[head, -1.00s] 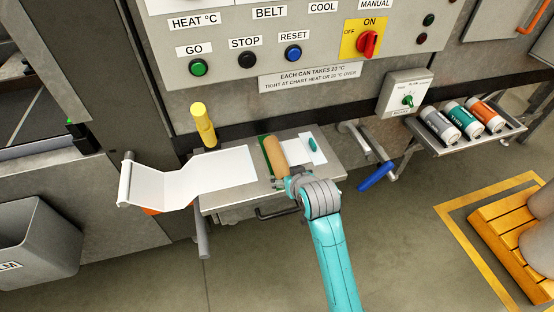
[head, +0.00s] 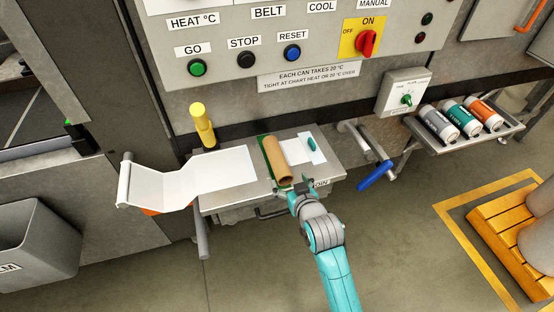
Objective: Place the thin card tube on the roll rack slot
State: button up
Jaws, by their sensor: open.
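The brown card tube (head: 276,159) lies on the small grey shelf (head: 328,178), on or against a green piece (head: 262,144). Its near end faces me and looks hollow. My gripper (head: 290,188) is just in front of the near end of the tube. It is open and looks apart from the tube, though the fingers are small and partly hidden by my wrist. I cannot tell which part is the roll rack slot.
White paper (head: 225,167) covers the left of the shelf. A yellow handle (head: 202,122) stands behind it. A dark green object (head: 311,144) lies on a white sheet right of the tube. A blue-handled crank (head: 376,175) and a rack of cans (head: 463,137) are farther right.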

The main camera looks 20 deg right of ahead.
aim_at(284, 180)
jog(key=shift+a+x, duration=0.2)
jog(key=shift+x, duration=2.45)
jog(key=shift+r, duration=0.1)
jog(key=c, duration=1.4)
